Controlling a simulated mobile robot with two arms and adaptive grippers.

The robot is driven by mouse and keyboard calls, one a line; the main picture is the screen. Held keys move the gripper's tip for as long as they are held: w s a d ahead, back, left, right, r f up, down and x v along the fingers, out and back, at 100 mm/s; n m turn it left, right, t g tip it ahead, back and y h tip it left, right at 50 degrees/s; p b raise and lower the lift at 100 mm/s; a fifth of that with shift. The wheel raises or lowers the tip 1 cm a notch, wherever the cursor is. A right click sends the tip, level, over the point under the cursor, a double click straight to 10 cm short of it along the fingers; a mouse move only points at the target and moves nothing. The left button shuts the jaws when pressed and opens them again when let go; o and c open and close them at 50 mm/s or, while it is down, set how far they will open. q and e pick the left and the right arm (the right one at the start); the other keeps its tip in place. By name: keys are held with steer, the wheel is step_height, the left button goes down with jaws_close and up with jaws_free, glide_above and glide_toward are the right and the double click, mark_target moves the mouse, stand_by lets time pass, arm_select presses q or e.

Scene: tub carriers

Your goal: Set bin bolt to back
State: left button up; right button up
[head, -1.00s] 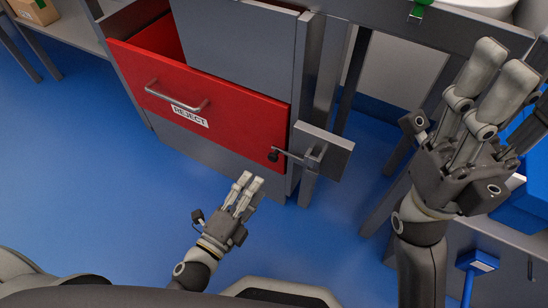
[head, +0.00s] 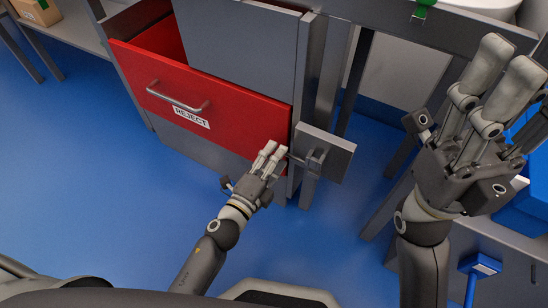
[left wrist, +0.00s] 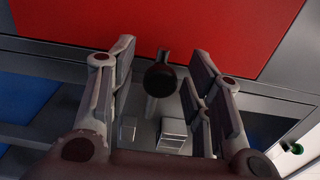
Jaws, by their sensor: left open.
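The bin bolt is a thin metal rod (head: 297,160) with a dark round knob, on a grey plate (head: 338,160) at the right of the red bin front. In the head view my left gripper (head: 270,152) covers the knob. In the left wrist view the knob (left wrist: 161,82) shows between the spread fingers of my left gripper (left wrist: 165,72), which is open and not closed on it. The red bin (head: 225,115) is labelled REJECT and stands partly pulled out. My right gripper (head: 510,75) is raised at the right, its opening unclear.
Grey cabinet posts (head: 309,90) stand behind the bolt plate. A bar handle (head: 178,99) sticks out of the bin front. A blue tub (head: 525,210) and a bench are at the right, near my right arm. The blue floor (head: 90,190) at the left is clear.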

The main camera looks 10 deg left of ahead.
arm_select(q)
jaws_close()
stand_by(0.3)
steer(key=shift+s+d, duration=0.25)
steer(key=shift+d, duration=0.4)
steer(key=shift+s+d, duration=0.25)
steer(key=shift+d, duration=0.4)
jaws_free()
steer(key=shift+s, duration=0.1)
steer(key=v, duration=1.2)
